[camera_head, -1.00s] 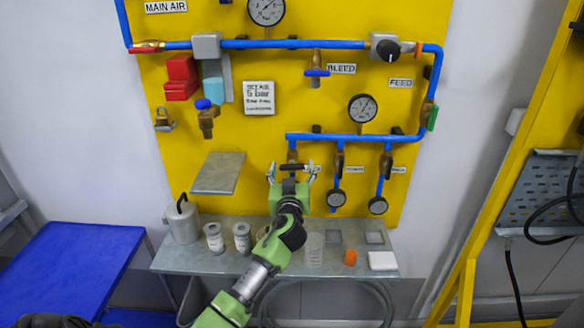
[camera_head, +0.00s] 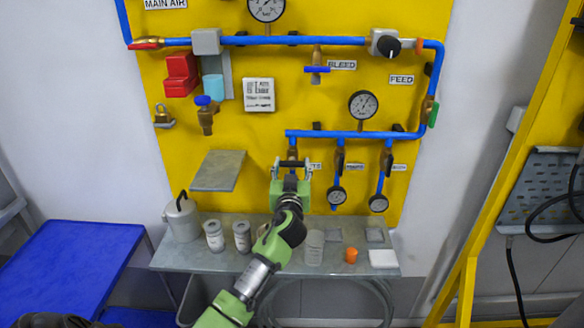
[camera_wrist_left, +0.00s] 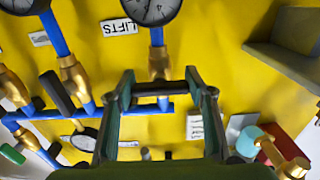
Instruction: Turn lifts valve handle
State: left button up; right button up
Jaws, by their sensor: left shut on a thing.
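The lifts valve handle (camera_wrist_left: 152,89) is a dark bar that lies crosswise in the left wrist view, in front of a brass valve body (camera_wrist_left: 159,62) near a LIFTS label (camera_wrist_left: 119,27). In the head view the handle (camera_head: 293,163) sits at the lower end of the leftmost branch of the lower blue pipe. My left gripper (camera_head: 292,167) has one finger at each end of the bar and is shut on it. Its fingers also frame the bar in the wrist view (camera_wrist_left: 158,95). My right gripper is not in view.
Two other valve branches with gauges (camera_head: 337,195) hang close to the right. A grey sloping plate (camera_head: 218,170) juts out to the left.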

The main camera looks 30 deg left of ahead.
pick_arm(q)
jog(key=o, duration=1.1)
jog(key=shift+s, duration=0.1)
jog(key=v, duration=1.2)
